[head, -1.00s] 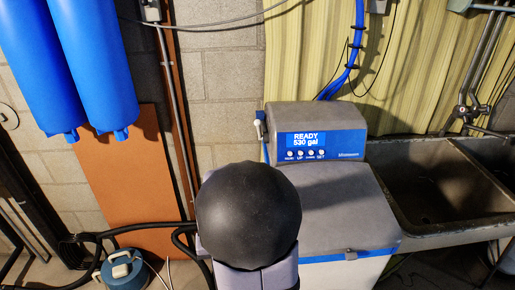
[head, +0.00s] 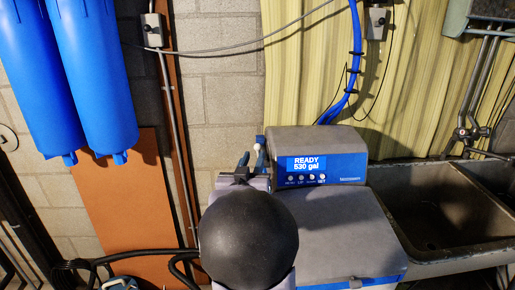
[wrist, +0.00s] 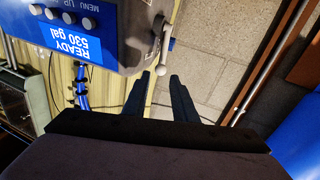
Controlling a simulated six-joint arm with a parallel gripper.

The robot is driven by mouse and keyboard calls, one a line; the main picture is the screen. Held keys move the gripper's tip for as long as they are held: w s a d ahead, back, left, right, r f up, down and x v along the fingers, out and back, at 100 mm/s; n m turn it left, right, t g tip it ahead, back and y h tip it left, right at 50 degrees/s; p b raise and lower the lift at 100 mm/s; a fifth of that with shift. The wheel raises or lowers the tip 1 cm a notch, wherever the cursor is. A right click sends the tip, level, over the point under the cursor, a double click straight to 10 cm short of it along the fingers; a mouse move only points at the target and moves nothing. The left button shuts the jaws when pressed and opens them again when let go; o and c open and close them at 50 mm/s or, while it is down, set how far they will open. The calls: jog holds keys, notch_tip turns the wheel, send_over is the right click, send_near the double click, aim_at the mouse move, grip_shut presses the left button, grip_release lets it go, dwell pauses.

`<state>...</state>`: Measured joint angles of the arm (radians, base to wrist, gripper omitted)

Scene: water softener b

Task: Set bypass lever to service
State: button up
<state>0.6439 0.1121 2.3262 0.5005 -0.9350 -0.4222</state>
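The grey water softener (head: 318,142) has a blue panel reading "READY 530 gal". The bypass lever (head: 260,139), with a pale knob, stands at the left side of its head. In the wrist view the pale knob and stem of the lever (wrist: 170,44) show beside the softener's head, just beyond my fingertips. My gripper (wrist: 160,76) is open, with a clear gap between its two dark fingers and nothing held. In the head view my gripper (head: 251,158) is close to the lever, and my arm hides part of the area below. Contact with the lever cannot be told.
A concrete sink (head: 435,215) stands right of the softener. Blue filter housings (head: 100,85) hang at the left, above an orange-brown board (head: 145,200). Blue pipes (head: 352,70) rise behind the softener. The block wall (head: 220,110) is behind the lever.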

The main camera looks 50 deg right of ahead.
aim_at(257, 149)
jog(key=shift+p+x, duration=0.85)
jog(key=shift+x, duration=2.85)
grip_shut()
